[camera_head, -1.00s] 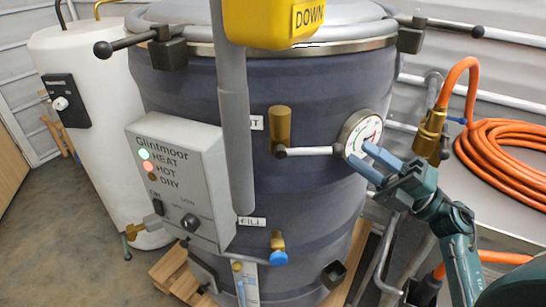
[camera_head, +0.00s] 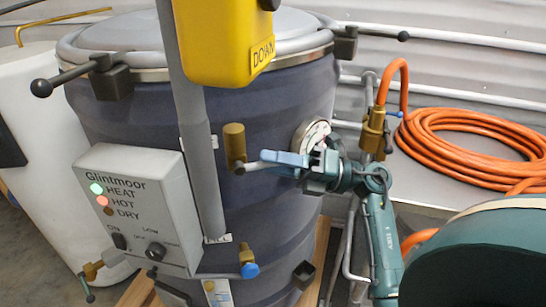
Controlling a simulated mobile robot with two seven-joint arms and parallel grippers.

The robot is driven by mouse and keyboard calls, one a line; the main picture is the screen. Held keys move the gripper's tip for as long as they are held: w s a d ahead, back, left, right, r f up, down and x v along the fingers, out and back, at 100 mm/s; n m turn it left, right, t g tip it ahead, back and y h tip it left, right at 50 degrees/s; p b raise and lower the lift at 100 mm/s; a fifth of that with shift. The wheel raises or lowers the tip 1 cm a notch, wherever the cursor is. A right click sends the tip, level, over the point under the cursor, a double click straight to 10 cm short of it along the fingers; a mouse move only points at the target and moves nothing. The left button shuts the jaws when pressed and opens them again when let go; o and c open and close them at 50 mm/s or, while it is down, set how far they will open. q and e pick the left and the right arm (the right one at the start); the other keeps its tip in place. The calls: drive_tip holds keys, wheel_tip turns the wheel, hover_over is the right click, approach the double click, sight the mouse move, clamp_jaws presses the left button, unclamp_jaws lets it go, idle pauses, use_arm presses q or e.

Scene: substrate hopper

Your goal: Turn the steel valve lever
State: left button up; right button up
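The steel valve lever (camera_head: 253,167) is a short grey rod at the foot of an upright brass valve body (camera_head: 234,143) on the dark drum's front. One finger shows clearly along the lever's upper side; the other is mostly hidden. I cannot tell whether they touch or grip the rod. My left gripper is not in view.
A round gauge (camera_head: 312,134) sits close behind my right gripper. A grey control box (camera_head: 140,205) stands left, a yellow DOWN pendant (camera_head: 222,45) hangs above, and a blue-ended brass valve (camera_head: 249,262) is below. A brass hose fitting (camera_head: 374,130) and coiled orange hose (camera_head: 465,150) are right.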

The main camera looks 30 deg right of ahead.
drive_tip(key=shift+w+a, duration=0.1)
drive_tip(key=shift+c, duration=0.4)
clamp_jaws()
